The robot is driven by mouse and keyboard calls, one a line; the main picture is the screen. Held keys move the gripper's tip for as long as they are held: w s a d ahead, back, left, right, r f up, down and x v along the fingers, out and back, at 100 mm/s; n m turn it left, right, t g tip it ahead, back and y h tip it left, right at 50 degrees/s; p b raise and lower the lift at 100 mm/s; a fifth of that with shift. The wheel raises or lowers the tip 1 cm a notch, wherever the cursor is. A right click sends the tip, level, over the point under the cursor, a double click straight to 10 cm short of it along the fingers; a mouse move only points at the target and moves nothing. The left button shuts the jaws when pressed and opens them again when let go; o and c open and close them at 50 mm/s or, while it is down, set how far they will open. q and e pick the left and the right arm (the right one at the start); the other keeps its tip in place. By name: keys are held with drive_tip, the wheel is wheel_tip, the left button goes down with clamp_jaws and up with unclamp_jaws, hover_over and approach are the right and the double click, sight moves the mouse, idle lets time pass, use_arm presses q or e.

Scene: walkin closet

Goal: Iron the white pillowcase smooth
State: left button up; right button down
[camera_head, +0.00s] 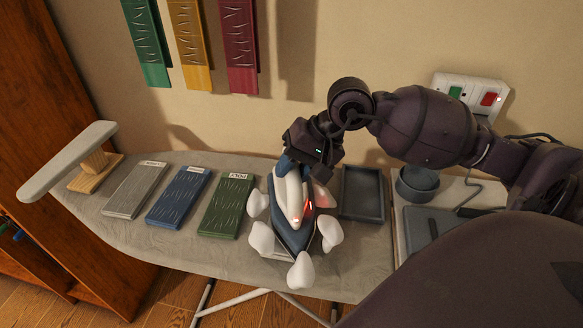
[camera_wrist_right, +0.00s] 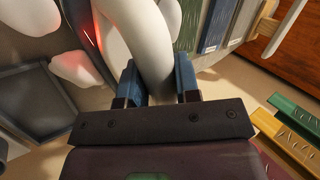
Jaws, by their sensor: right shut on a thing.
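A blue and white iron (camera_head: 292,228) stands on the grey ironing board (camera_head: 180,260), right of the board's middle, with a red light glowing on its right side. My right gripper (camera_head: 308,168) is shut on the iron's white handle. In the right wrist view, the white handle (camera_wrist_right: 150,48) passes between the blue fingers of my right gripper (camera_wrist_right: 158,80). Several white rounded blobs (camera_head: 301,271), like puffs of steam, surround the iron. I cannot make out the white pillowcase clearly; the iron and the blobs hide what lies under them. My left gripper is not in view.
Grey (camera_head: 135,190), blue (camera_head: 178,196) and green (camera_head: 226,206) rippled, labelled panels lie left of the iron. A dark empty tray (camera_head: 362,194) sits right of it. A small sleeve board (camera_head: 68,162) stands at the left end. A round dark bowl (camera_head: 417,183) is further right.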

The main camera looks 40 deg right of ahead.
drive_tip(key=shift+f+b, duration=0.35)
drive_tip(key=shift+f, duration=0.1)
idle(1.1)
drive_tip(key=shift+f, duration=0.15)
idle(1.7)
drive_tip(key=shift+r+p, duration=0.85)
drive_tip(key=shift+r, duration=2.3)
